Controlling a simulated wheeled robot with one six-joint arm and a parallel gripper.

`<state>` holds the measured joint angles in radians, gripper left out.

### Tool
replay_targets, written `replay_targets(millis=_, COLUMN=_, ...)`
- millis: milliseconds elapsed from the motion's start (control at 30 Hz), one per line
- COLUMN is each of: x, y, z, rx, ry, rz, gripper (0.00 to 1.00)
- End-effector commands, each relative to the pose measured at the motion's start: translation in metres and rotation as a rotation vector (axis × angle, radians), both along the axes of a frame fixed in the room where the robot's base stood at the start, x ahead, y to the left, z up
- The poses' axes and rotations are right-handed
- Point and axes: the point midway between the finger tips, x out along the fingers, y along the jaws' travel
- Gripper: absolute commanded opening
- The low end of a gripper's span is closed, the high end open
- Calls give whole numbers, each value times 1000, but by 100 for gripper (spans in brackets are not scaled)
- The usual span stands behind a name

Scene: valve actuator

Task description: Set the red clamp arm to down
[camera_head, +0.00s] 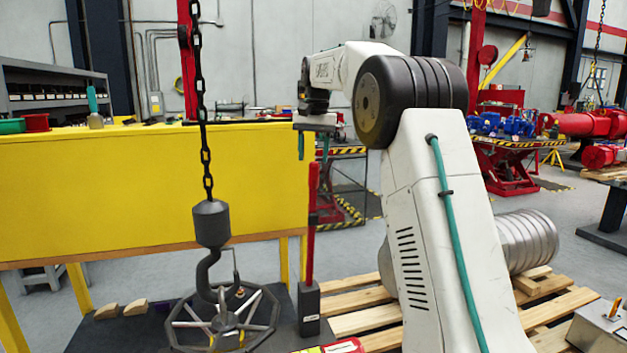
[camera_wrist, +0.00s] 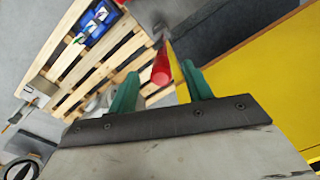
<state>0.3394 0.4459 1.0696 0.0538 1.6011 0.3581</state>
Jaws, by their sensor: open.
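The red clamp arm (camera_head: 312,225) stands upright on a dark block (camera_head: 308,312) beside the hook and the handwheel. In the wrist view its rounded red end (camera_wrist: 160,75) shows between my two teal fingers. My gripper (camera_head: 313,150) is open, with its fingers pointing down, just above the top of the clamp arm in the head view. In the wrist view my gripper (camera_wrist: 159,69) has a wide gap between its fingers, and no finger visibly touches the red end. The exact height gap is hard to tell.
A black chain with a hook (camera_head: 211,228) hangs over a grey handwheel (camera_head: 225,322) left of the clamp arm. A yellow bench panel (camera_head: 100,190) stands behind. Wooden pallets (camera_head: 365,312) lie to the right, with a ribbed metal cylinder (camera_head: 527,242) on them.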

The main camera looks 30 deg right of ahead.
Motion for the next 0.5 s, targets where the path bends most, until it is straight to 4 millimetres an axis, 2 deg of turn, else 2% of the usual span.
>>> replay_targets(millis=100, x=11, y=-12, z=-6, rx=3, ry=3, rz=-23, gripper=50)
replay_targets(millis=267, x=15, y=-15, z=-18, rx=5, ry=5, rz=-31, gripper=50)
replay_targets(millis=500, x=15, y=-13, z=-56, rx=4, ry=5, rz=-30, gripper=50)
